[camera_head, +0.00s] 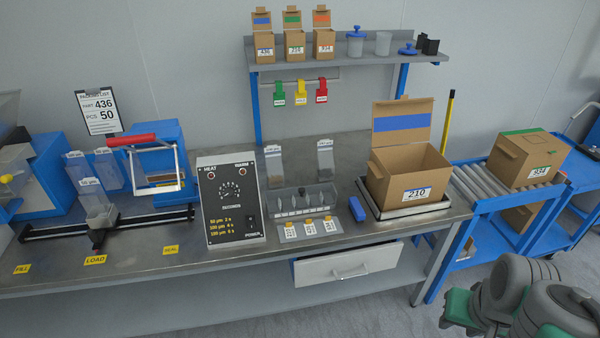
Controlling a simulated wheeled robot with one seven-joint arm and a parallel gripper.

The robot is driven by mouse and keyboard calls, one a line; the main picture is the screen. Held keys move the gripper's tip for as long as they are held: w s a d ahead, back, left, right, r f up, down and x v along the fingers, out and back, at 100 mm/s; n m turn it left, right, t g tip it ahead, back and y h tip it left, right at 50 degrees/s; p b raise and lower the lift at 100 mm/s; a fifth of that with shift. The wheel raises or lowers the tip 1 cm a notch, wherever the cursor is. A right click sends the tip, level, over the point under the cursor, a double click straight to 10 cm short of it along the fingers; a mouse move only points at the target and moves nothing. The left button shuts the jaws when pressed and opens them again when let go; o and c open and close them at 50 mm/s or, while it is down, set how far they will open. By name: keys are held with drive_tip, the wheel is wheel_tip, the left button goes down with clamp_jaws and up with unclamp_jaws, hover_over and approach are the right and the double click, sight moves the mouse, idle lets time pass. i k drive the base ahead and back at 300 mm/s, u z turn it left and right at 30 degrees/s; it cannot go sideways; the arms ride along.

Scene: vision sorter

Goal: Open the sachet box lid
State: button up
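A cardboard box marked 210 (412,192) stands on a shallow tray (437,206) at the right of the bench. Its lid (402,123), with a blue stripe, stands up at the back, and the box's top is open. A second cardboard box marked 934 (527,160) sits on the roller conveyor to the right, with its green-striped top closed. I cannot tell which of these is the sachet box. My grey and green arm shows at the lower right, away from both boxes. My gripper is not in view.
A heat control box (231,202) and a sealer with a red handle (132,140) stand left on the bench. A drawer (346,264) under the bench is partly open. Small open boxes (295,46) stand on the shelf.

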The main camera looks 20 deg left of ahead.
sight(301, 190)
drive_tip(key=u, duration=0.55)
drive_tip(key=i, duration=0.95)
drive_tip(key=u, duration=1.45)
drive_tip(key=i, duration=0.5)
drive_tip(key=u, duration=0.3)
